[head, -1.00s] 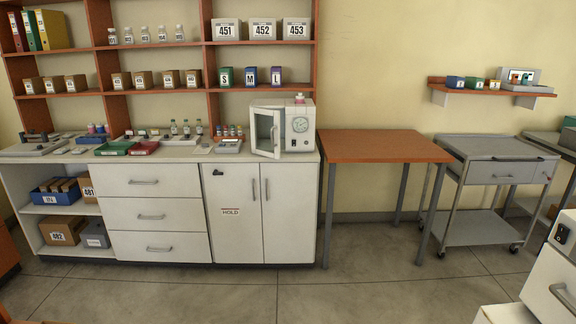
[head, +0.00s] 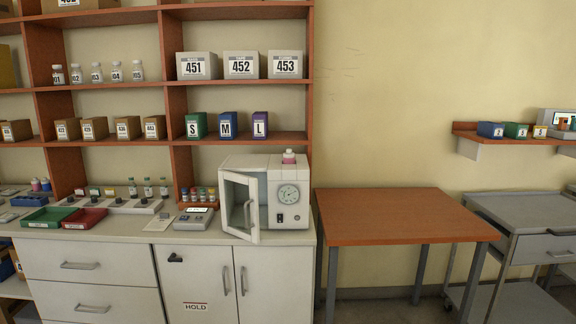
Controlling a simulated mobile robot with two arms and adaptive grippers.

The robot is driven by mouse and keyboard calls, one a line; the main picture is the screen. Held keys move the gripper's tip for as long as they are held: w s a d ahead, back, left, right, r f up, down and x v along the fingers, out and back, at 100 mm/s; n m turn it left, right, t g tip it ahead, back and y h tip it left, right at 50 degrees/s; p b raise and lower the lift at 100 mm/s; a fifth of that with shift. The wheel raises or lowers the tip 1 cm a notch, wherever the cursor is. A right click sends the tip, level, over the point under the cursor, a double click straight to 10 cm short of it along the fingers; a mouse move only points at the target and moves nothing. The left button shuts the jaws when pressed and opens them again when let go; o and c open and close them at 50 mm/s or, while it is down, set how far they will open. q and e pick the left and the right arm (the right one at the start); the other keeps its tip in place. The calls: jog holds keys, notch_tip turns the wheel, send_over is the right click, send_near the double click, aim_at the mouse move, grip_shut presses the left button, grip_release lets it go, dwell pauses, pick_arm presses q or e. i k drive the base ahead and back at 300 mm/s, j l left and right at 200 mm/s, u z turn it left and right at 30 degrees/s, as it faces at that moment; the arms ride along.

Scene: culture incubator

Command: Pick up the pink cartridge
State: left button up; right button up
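A small pink-topped item (head: 289,156), which looks like the pink cartridge, stands on top of the white incubator (head: 291,224) on the counter. It is too small to make out its details. The incubator's door (head: 238,207) stands open to the left, and a round dial is on its front. A second pink item (head: 46,185) stands beside a blue one at the far left of the counter. Neither of my grippers is in view.
Red and green trays (head: 80,219), a grey device (head: 193,219) and small vials stand on the counter (head: 125,236). Shelves with numbered boxes rise behind. The orange-topped table (head: 405,213) at right is bare. A grey cart (head: 528,216) stands beyond it.

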aim_at(289, 157)
jog(key=i+l+u, duration=0.2)
jog(key=i+u, duration=0.15)
jog(key=u, duration=0.15)
jog(key=i+l+u, duration=0.45)
jog(key=k+j, duration=0.1)
